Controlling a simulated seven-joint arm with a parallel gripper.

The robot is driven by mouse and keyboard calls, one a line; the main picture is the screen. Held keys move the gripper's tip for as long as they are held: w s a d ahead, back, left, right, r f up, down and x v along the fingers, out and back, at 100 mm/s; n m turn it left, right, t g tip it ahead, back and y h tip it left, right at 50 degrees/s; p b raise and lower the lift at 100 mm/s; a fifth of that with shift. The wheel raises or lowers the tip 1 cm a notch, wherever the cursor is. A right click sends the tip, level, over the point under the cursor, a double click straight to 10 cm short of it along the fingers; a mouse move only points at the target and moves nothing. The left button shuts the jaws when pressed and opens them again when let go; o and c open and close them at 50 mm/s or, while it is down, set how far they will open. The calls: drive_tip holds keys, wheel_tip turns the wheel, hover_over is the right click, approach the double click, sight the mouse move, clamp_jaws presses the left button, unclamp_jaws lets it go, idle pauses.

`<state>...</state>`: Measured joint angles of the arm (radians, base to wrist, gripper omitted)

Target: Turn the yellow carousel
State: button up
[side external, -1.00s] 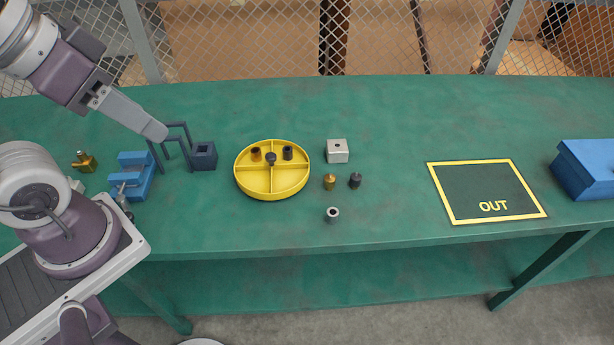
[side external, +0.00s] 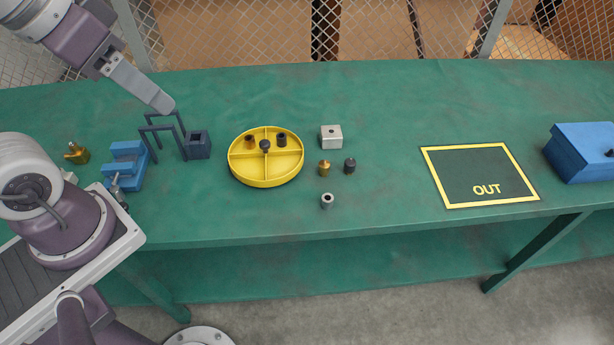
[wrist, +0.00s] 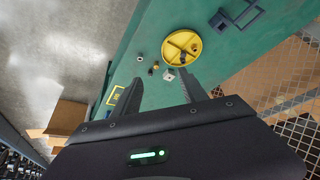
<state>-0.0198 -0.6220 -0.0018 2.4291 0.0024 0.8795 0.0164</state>
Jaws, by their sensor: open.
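The yellow carousel (side external: 250,172) is a round, shallow tray with raised dividers, lying flat left of the middle of the bench. A dark knob (side external: 264,146) stands at its centre. A brown cylinder (side external: 249,142) and a dark cylinder (side external: 281,139) sit in its far compartments. My gripper (side external: 165,105) is raised to the left of the carousel and behind it in the picture, apart from it. In the wrist view my gripper (wrist: 162,75) has its two fingers apart with nothing held between them. The carousel (wrist: 178,55) shows beyond the fingertips there.
Right of the carousel are a silver block (side external: 331,137), a brass part (side external: 324,169), a dark part (side external: 349,166) and a grey ring (side external: 327,201). A dark stand (side external: 198,147) and blue vise (side external: 128,165) are left. The OUT square (side external: 470,165) is empty; a blue box (side external: 580,155) stands right.

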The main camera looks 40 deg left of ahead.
drive_tip(key=w+a+f+g, duration=0.2)
drive_tip(key=w, duration=0.8)
drive_tip(key=g, duration=0.2)
hover_over(264, 143)
drive_tip(key=s+d, duration=0.1)
drive_tip(key=d, duration=0.1)
wheel_tip(264, 143, down, 19)
drive_tip(key=shift+g, duration=0.6)
drive_tip(key=f, duration=0.4)
drive_tip(key=a+f, duration=0.1)
drive_tip(key=f, duration=0.4)
drive_tip(key=w+a+f, duration=0.1)
drive_tip(key=f, duration=0.3)
drive_tip(key=shift+f, duration=0.35)
drive_tip(key=shift+w+f, duration=0.1)
drive_tip(key=shift+f, duration=0.4)
clamp_jaws()
